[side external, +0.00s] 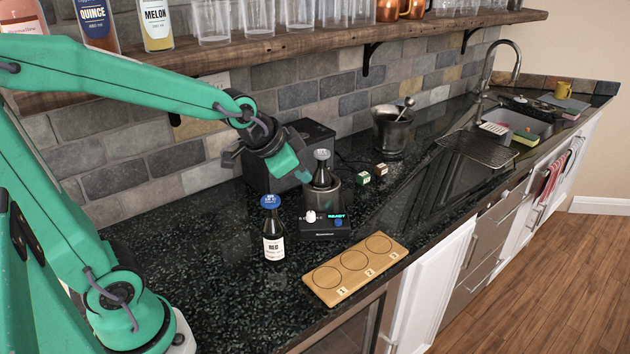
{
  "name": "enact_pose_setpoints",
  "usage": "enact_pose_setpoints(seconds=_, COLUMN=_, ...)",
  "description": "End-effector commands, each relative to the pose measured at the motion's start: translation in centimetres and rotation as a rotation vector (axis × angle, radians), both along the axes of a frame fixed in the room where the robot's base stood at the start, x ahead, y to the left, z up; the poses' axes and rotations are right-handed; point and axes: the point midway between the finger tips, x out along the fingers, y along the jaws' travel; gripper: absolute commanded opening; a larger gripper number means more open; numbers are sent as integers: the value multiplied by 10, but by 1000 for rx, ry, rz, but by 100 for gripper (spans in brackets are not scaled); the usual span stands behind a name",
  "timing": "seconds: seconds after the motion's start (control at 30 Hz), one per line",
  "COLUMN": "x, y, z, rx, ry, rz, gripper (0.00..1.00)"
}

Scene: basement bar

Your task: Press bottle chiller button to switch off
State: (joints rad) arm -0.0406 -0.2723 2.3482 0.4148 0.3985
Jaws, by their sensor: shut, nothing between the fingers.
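The bottle chiller (325,233) is a low black unit on the dark stone counter. Its front panel has a white knob (311,216) and a lit blue display (336,216) that seems to read READY. A small blue spot (338,224) shows below the display; I cannot tell surely if it is the button. A dark bottle (322,168) stands in the chiller's round well (323,196). My gripper (303,178) is shut and empty, pointing down above and behind the panel, left of the bottle in the well. It appears apart from the panel.
A dark bottle with a blue cap and RED label (273,235) stands left of the chiller. A wooden board (357,268) with numbered circles lies in front. A black box (316,137) stands behind. Two small cubes (380,170) and a metal bucket (394,133) stand to the right.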

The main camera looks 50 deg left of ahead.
Motion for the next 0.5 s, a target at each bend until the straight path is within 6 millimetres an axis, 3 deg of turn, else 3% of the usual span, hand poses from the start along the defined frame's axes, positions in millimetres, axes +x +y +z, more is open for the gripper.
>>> enact_pose_setpoints(seconds=0.5, x=82, y=15, z=-46, rx=165, ry=-87, rz=-165, gripper=0)
